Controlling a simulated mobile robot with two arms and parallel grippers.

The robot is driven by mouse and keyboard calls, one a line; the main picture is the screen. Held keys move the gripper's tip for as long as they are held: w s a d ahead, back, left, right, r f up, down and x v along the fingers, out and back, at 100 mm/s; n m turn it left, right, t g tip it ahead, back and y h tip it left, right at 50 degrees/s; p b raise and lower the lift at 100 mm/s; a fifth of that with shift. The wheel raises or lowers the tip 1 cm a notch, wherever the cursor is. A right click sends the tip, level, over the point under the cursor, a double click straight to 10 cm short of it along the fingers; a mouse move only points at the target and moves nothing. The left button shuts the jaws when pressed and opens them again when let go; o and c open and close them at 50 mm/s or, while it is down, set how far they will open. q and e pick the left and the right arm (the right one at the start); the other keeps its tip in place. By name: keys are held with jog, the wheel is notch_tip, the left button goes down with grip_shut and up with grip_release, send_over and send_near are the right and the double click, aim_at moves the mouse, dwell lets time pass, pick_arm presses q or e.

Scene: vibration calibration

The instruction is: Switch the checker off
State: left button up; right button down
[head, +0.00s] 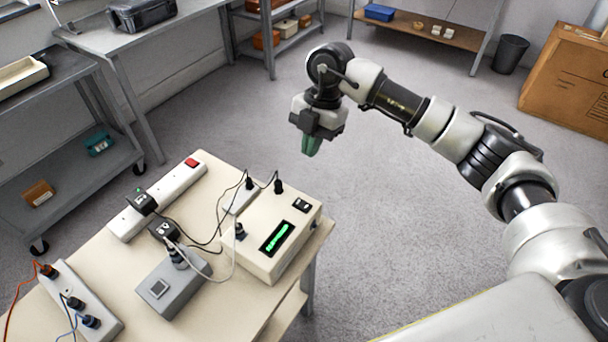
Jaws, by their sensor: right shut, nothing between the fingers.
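A beige box with a lit green display (277,238), which looks like the checker, stands at the right end of the table. A small black rocker switch (301,205) is on its top, near the far right corner; its position is too small to tell. Dark plugs with cables are on and beside the box. My right gripper (311,146) is shut and empty, pointing down, beyond the table's far edge and apart from the box. My left gripper is not in view.
The table (232,318) also holds a white power strip (180,188) with a red switch, a grey box (172,287) with a square button, and another strip (62,288) at left. Loose cables cross between them. Open floor (400,210) lies to the right.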

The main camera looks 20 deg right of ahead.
aim_at(303, 206)
jog(key=x, duration=0.4)
jog(key=p+x, duration=0.1)
jog(key=x, duration=0.8)
jog(key=shift+w+d+f+p, duration=0.1)
jog(key=shift+w+d+p, duration=0.2)
jog(key=shift+w+d, duration=0.05)
jog(key=shift+f, duration=0.3)
jog(key=shift+w+f, duration=0.1)
jog(key=shift+f, duration=0.2)
jog(key=shift+s+d+r+p, duration=0.1)
jog(key=shift+s+d+p, duration=0.15)
jog(key=shift+s+p, duration=0.25)
jog(key=shift+s+d, duration=0.15)
jog(key=shift+d, duration=0.05)
